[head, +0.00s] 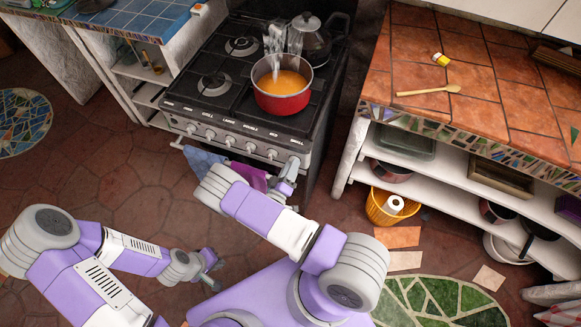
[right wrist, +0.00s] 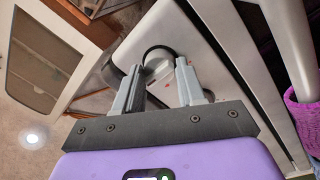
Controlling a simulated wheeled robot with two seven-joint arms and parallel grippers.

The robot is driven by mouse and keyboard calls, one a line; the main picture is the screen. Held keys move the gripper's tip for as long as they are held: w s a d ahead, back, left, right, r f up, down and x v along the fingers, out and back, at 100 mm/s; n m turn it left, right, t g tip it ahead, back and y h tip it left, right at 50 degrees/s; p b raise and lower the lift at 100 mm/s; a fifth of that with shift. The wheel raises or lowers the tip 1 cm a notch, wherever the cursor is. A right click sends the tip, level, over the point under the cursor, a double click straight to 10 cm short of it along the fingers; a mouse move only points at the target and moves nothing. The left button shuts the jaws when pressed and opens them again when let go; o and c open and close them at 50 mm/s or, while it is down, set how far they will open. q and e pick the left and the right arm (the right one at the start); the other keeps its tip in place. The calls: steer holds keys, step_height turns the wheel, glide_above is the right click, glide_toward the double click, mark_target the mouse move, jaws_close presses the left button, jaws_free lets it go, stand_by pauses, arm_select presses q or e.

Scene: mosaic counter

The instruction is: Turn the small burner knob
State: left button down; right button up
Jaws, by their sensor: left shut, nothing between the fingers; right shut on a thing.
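The stove's front panel (head: 222,138) carries a row of pale round knobs with small labels above them. My right gripper (head: 289,172) is at the right end of this panel. In the right wrist view its fingers (right wrist: 158,88) stand on both sides of a pale knob (right wrist: 157,64) with a dark ring, and it is shut on this knob. In the head view the gripper hides the held knob, and I cannot read its label. My left gripper (head: 214,274) is shut and empty, low over the floor, away from the stove.
A red pot (head: 283,103) with orange soup and utensils stands on the stove, with a kettle (head: 310,42) behind it. Purple and blue cloths (head: 249,176) hang below the panel. A tiled counter with shelves (head: 410,80) stands to the right. A yellow basket (head: 385,212) sits under it.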

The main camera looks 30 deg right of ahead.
steer(key=shift+a+f, duration=0.1)
steer(key=o, duration=1)
steer(key=shift+o, duration=0.2)
steer(key=v, duration=0.7)
steer(key=shift+s+a, duration=0.2)
